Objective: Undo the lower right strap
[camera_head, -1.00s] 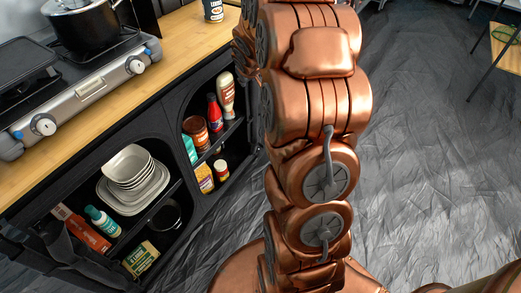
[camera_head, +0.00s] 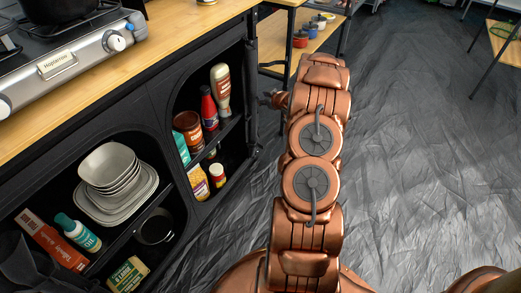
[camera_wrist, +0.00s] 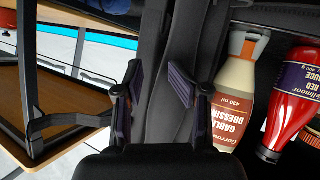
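The black fabric cabinet (camera_head: 160,88) stands at left in the head view, under the wooden counter. Its dark right edge also shows in the wrist view (camera_wrist: 152,40). A black band (camera_wrist: 70,122) runs left from beside my left finger; I cannot tell if it is the lower right strap. Small dark fittings (camera_head: 256,150) sit low on the cabinet's right edge, too small to make out. My gripper (camera_wrist: 156,88) is open, with its fingers apart in front of the dark cabinet edge. I see nothing clearly held.
A dressing bottle (camera_wrist: 238,90) and a red sauce bottle (camera_wrist: 296,95) stand in the cabinet close to my right finger. A wooden shelf rack (camera_head: 300,42) stands behind the gripper. The grey floor (camera_head: 410,150) at right is clear.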

